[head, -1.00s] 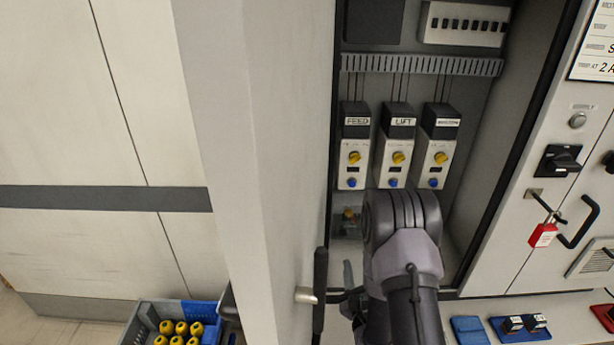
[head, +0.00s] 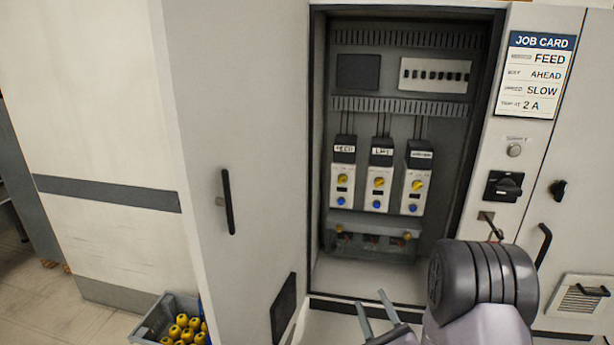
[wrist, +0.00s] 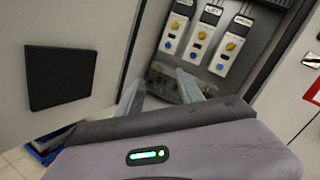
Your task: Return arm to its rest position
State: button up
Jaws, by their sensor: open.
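My gripper (head: 374,318) is in the lower middle of the head view, in front of the open electrical cabinet (head: 498,60). Its two thin grey fingers are spread apart with nothing between them. My dark wrist joint stands to its right. In the wrist view my gripper (wrist: 160,90) points toward the cabinet's lower inside, and its fingers are apart and empty. The fingers look clear of the cabinet, though the exact gap cannot be told.
The open cabinet door (head: 250,150) stands left of the opening. Several drive units, including FEED (head: 342,185), hang inside. A job card (head: 537,75) and a black rotary switch (head: 504,187) are at right. A grey crate (head: 150,325) with yellow items sits at lower left.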

jog(key=s+a+r+n+g+y, duration=0.35)
jog(key=a+r+n+y, duration=0.25)
jog(key=a+r+y, duration=0.4)
jog(key=s+a+r+n+g+y+b, duration=0.2)
jog(key=s+a+r+n+g+y, duration=0.2)
jog(key=s+a+n+g, duration=0.55)
jog(key=s+d+f+n+g+h, duration=0.1)
jog(key=s+f+n+g+h, duration=0.15)
jog(key=s, duration=0.55)
jog(key=s+f+n+g+h, duration=0.2)
jog(key=s+n+g+h, duration=0.15)
jog(key=s, duration=0.45)
jog(key=d+n+t+h+b, duration=0.1)
jog(key=d+t+h, duration=0.5)
jog(key=d, duration=0.8)
jog(key=h, duration=0.3)
jog(key=shift+b, duration=0.3)
jog(key=shift+s+n, duration=0.1)
jog(key=shift+n, duration=0.15)
